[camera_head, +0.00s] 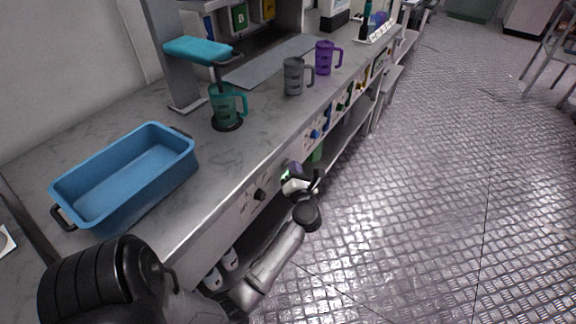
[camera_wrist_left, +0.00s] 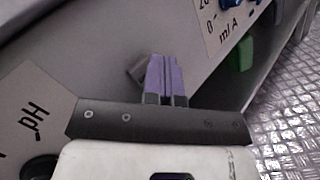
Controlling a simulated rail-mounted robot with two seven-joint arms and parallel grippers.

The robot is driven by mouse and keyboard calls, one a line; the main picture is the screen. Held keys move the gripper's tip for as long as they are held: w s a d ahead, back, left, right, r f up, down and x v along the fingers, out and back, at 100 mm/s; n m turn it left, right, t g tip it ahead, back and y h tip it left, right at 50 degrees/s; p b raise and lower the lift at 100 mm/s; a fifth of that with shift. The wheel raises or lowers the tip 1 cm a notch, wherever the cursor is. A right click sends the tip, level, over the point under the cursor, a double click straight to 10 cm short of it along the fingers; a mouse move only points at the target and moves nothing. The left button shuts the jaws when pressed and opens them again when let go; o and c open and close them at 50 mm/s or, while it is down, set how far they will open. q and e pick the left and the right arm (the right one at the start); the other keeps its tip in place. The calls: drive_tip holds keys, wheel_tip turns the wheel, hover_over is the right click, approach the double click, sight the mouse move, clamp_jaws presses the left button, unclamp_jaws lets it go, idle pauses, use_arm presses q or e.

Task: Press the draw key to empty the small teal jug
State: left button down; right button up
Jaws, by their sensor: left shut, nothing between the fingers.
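The small teal jug (camera_head: 226,104) stands upright on a dark round pad, under a teal-topped stand (camera_head: 199,50). Its contents cannot be seen. My left gripper (camera_head: 288,174) is at the front panel of the bench, below and right of the jug. In the left wrist view its purple fingers (camera_wrist_left: 166,76) are together and empty, pointing at the grey panel. A small grey block (camera_wrist_left: 137,71) shows beside the fingertips; it may be a key, but I cannot tell if they touch it. A small green glow shows by the fingertips in the head view. My right gripper is not in view.
A blue tray (camera_head: 80,208) stands on the bench at left. A grey jug (camera_head: 294,77) and a purple jug (camera_head: 324,58) stand farther back. A black knob (camera_head: 259,194) sticks out of the front panel, with blue, green and yellow ones farther along.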

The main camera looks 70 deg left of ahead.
use_arm(q)
drive_tip(key=shift+w+d, duration=0.4)
drive_tip(key=shift+d, duration=0.25)
drive_tip(key=shift+w+d+b, duration=0.2)
drive_tip(key=shift+w+d, duration=0.5)
drive_tip(key=shift+d, duration=0.35)
drive_tip(key=shift+w+d+b, duration=0.15)
drive_tip(key=shift+w+d, duration=0.55)
drive_tip(key=shift+d, duration=0.35)
